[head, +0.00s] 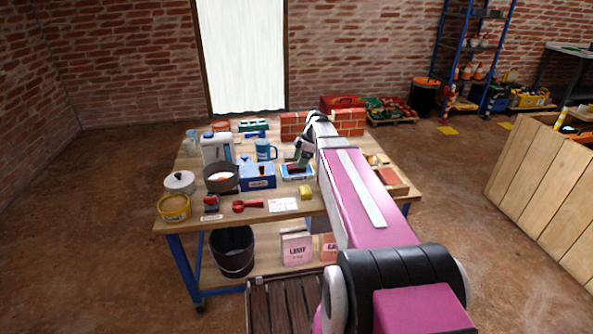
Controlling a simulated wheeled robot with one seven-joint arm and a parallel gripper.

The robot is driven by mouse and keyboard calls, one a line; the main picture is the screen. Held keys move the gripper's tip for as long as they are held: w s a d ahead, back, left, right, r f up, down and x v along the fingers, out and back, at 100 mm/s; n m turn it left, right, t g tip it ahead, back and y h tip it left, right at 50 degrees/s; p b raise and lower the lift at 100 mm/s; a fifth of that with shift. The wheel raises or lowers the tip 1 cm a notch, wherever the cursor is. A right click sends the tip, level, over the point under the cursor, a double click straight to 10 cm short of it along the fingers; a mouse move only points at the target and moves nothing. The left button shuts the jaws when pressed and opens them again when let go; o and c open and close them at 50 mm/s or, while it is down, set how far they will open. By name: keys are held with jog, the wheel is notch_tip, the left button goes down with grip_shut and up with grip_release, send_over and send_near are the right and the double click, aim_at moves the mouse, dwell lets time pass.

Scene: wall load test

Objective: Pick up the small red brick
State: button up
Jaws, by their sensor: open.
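My arm reaches from the lower right over the wooden worktable (237,215). My gripper (301,160) is open and points down, just above a shallow blue tray (297,172). The tray's contents are too small and partly covered to make out. I cannot single out the small red brick with certainty. A small reddish spot (262,170) shows on the blue box (258,181) left of the tray, but its shape is unclear. A low red brick wall (292,125) stands at the back of the table, partly hidden by my arm.
A blue mug (265,150), a dark pot (221,179) and a white jug (216,147) stand left of the gripper. My arm hides part of the table's right side.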

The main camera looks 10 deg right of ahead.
jog(key=x, duration=0.4)
jog(key=shift+s+a+f, duration=0.1)
jog(key=shift+f, duration=0.05)
jog(key=c, duration=1)
jog(key=shift+o, duration=0.2)
notch_tip(320, 180, up, 10)
jog(key=shift+r, duration=0.1)
jog(key=o, duration=0.5)
jog(key=shift+c, duration=0.7)
